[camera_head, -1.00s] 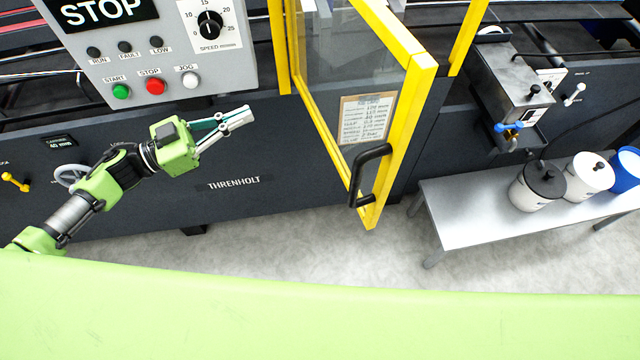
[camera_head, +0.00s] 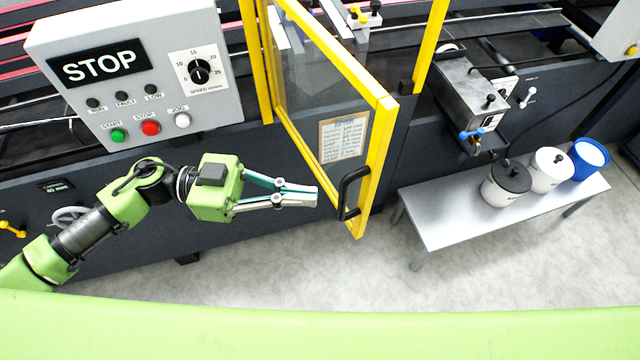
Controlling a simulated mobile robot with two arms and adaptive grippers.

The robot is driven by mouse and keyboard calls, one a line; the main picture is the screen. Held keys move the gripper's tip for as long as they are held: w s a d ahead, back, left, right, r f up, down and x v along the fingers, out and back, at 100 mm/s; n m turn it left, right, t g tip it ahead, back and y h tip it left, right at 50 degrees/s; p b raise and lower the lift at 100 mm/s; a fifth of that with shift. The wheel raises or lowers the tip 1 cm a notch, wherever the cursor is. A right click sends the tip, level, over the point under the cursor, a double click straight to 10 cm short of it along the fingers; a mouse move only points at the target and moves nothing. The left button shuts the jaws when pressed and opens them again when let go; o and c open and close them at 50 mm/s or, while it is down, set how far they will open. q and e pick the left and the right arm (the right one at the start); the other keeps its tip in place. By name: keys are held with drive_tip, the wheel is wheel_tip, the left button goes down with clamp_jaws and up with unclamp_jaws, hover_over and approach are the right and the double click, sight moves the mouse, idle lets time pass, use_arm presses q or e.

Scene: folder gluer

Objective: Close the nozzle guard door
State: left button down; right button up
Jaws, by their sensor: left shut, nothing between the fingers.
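The nozzle guard door (camera_head: 377,165) is a yellow frame with a clear pane. It stands swung open, out from the dark machine toward me. A paper label (camera_head: 343,137) is on its pane, and a black handle (camera_head: 347,193) is on its free end. My left gripper (camera_head: 316,196) is shut and empty, its fingertips pointing right, just left of the handle in the picture. I cannot tell whether it touches the door. My right gripper is not in view.
A grey control box (camera_head: 130,70) with a STOP display hangs above my left arm. A metal bench (camera_head: 440,222) at the right holds a black-lidded pot (camera_head: 506,184), a white pot (camera_head: 551,170) and a blue one (camera_head: 590,160). A glue unit (camera_head: 470,95) sits behind it. Grey floor is clear in front.

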use_arm(q)
drive_tip(key=shift+d+p, duration=0.5)
drive_tip(key=shift+d, duration=1.1)
